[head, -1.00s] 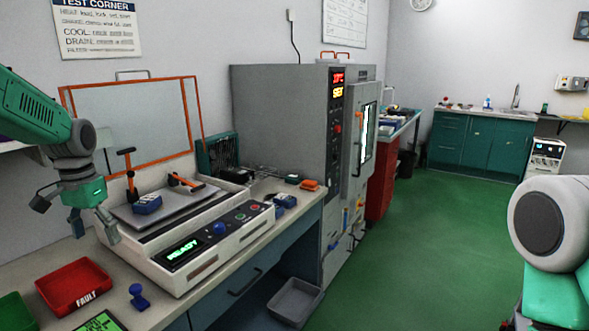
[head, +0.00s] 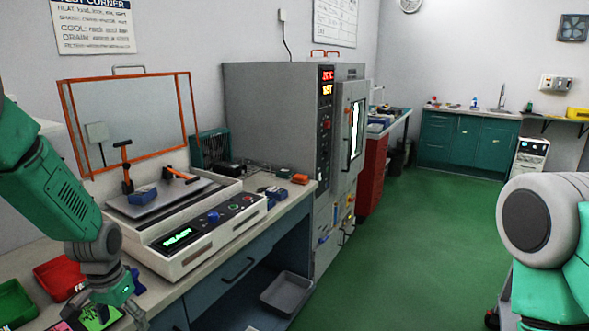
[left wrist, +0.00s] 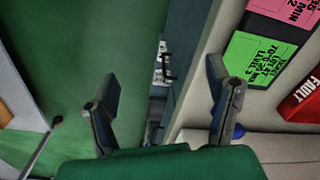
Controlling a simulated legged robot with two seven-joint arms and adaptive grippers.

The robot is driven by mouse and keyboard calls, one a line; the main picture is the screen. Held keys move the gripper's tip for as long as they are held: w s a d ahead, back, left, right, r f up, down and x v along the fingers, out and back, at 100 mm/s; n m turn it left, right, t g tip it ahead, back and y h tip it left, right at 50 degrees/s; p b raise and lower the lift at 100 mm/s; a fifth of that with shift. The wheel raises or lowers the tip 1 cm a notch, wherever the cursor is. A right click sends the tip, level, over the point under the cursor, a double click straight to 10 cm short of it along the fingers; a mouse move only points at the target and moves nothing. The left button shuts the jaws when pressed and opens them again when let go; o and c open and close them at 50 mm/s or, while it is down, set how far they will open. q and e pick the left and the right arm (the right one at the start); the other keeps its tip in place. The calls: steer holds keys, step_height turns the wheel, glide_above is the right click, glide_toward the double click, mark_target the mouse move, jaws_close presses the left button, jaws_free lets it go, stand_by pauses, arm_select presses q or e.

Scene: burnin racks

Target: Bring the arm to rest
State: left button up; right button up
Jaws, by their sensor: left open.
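My left arm comes in from the left in the head view, with its gripper (head: 112,312) low at the bottom edge, in front of the bench's front left part. In the left wrist view the gripper (left wrist: 165,110) has its two fingers wide apart with nothing between them. Beyond the fingers are the bench edge and the green floor. My right arm shows as a pale joint at the right edge of the head view; its gripper is out of the picture.
A test machine (head: 185,258) with a lit display stands on the bench, with a blue part (head: 143,195) on its plate. A red tray (head: 58,275) and a green tray (head: 14,302) lie at the left. The green floor (head: 420,240) is clear.

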arm_select(q)
steer(key=s+d+f+b, duration=0.1)
steer(key=s+d+f, duration=0.4)
steer(key=s+f, duration=0.4)
steer(key=s+d+f, duration=0.2)
steer(key=s+f, duration=0.1)
steer(key=s, duration=0.4)
steer(key=s+d+f+b, duration=0.1)
steer(key=s+d+f, duration=0.1)
steer(key=s, duration=0.5)
steer(key=s+d+f+b, duration=0.1)
steer(key=s+d+f, duration=0.1)
steer(key=s, duration=0.4)
steer(key=shift+s+f, duration=0.4)
steer(key=shift+f, duration=0.4)
steer(key=shift+w, duration=0.15)
